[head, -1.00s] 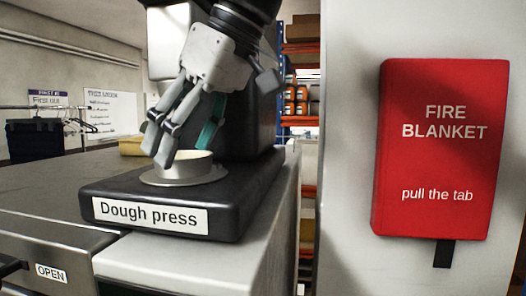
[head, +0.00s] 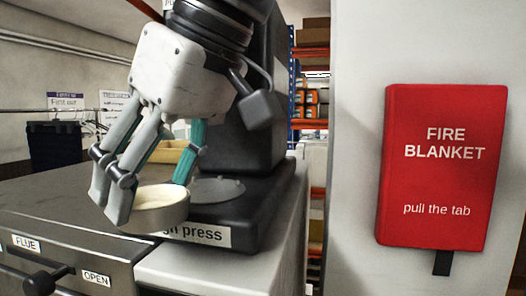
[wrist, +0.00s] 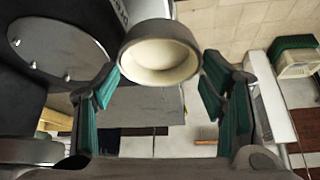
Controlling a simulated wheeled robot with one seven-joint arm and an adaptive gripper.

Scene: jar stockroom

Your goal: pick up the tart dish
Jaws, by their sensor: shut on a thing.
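The tart dish (head: 165,217) is a small round grey dish with a cream inside. My gripper (head: 150,199) is shut on it, with fingers on opposite sides of its rim. The dish is held roughly level, in front and left of the round plate (head: 217,189) of the black dough press, and hides part of the press label. In the wrist view the dish (wrist: 160,58) sits between the fingertips (wrist: 162,75), its open side facing the camera. The bare press plate (wrist: 55,50) shows at upper left there.
A red fire blanket box (head: 440,165) hangs on the pale wall at right. A yellowish tray (head: 178,152) lies behind my fingers.

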